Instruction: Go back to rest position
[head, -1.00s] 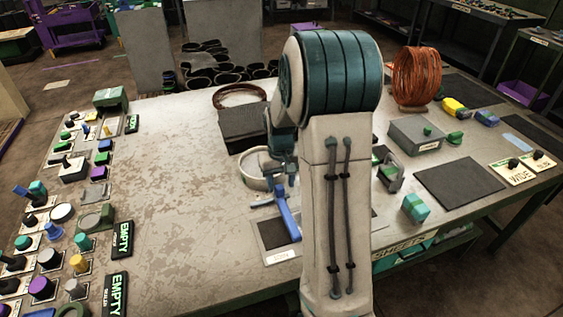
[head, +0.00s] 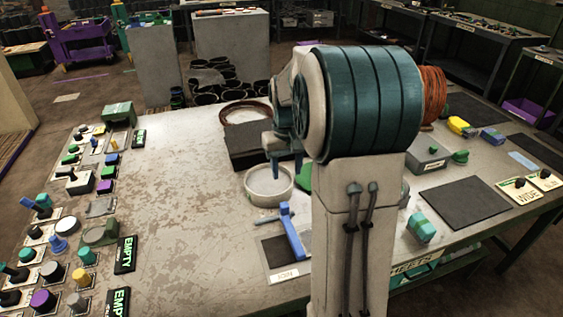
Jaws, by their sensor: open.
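My gripper (head: 284,172) is at the left of my raised arm, its teal fingers pointing down and apart with nothing seen between them. In the picture it overlaps the back rim of a round white dish (head: 258,198) on the table; I cannot tell its exact height. A blue tool (head: 293,236) lies in front of the dish, on a dark labelled mat (head: 274,252). My arm hides part of the table's middle.
The worktable (head: 190,220) has clear room left of the dish. Knobs and parts line its left edge near an EMPTY sign (head: 125,254). A dark block (head: 250,150) stands behind the dish. An orange coil (head: 433,95), grey box (head: 428,155) and dark mat (head: 465,202) are at right.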

